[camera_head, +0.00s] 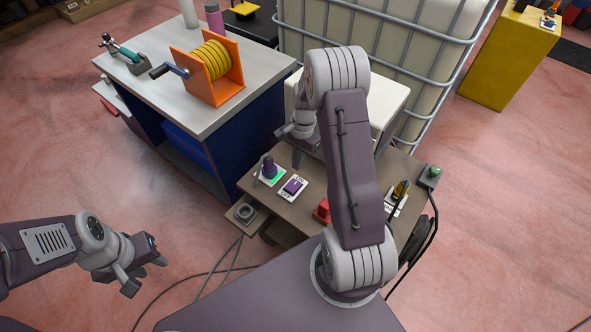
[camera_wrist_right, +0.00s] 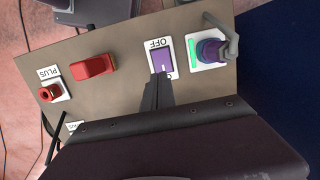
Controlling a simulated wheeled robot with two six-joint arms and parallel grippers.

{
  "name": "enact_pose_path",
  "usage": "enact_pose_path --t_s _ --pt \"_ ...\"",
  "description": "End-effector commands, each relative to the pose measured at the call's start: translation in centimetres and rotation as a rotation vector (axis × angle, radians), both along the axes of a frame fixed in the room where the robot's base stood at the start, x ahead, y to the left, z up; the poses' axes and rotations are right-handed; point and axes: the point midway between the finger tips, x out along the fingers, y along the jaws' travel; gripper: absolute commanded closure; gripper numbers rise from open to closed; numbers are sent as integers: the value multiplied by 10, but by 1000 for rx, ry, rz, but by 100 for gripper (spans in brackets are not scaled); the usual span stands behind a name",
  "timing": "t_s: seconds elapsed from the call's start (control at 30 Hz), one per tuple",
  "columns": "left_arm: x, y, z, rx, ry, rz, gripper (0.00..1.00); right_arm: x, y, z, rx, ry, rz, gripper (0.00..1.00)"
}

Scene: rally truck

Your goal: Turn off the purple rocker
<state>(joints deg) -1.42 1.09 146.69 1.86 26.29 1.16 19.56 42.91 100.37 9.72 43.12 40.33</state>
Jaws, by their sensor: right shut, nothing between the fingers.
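The purple rocker (camera_head: 293,187) sits on a white plate on the brown panel. In the right wrist view the rocker (camera_wrist_right: 162,61) shows an upside-down OFF label at its far end; its near end is partly hidden by my fingers. My right gripper (camera_head: 297,158) is shut and empty, pointing down above the panel in the head view. In the wrist view its fingertips (camera_wrist_right: 160,80) overlap the rocker's near end; I cannot tell whether they touch it. My left gripper (camera_head: 146,277) is open and empty, away from the panel at lower left.
A purple knob (camera_wrist_right: 210,50) with a green strip is close beside the rocker. A red switch (camera_wrist_right: 93,66) and a red plug (camera_wrist_right: 48,91) are also on the panel. A workbench (camera_head: 185,110) with an orange cable reel (camera_head: 208,72) stands at left.

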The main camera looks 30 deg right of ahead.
Motion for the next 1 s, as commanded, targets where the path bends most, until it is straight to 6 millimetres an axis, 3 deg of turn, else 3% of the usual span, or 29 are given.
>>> enact_pose_path --t_s 0.1,0.3,0.67,0.9,1.0 --pt "0 0 5 0 0 0 64 2 -4 25 -2 -3 0 100" --pt "0 0 8 0 0 0 64 3 -7 44 0 0 0 100" --pt "0 0 7 0 0 0 64 3 -7 46 0 0 0 100" --pt "0 0 -31 0 0 0 64 9 5 39 -1 -3 0 100" --pt "0 0 -28 0 0 0 64 9 7 47 0 0 -2 100"
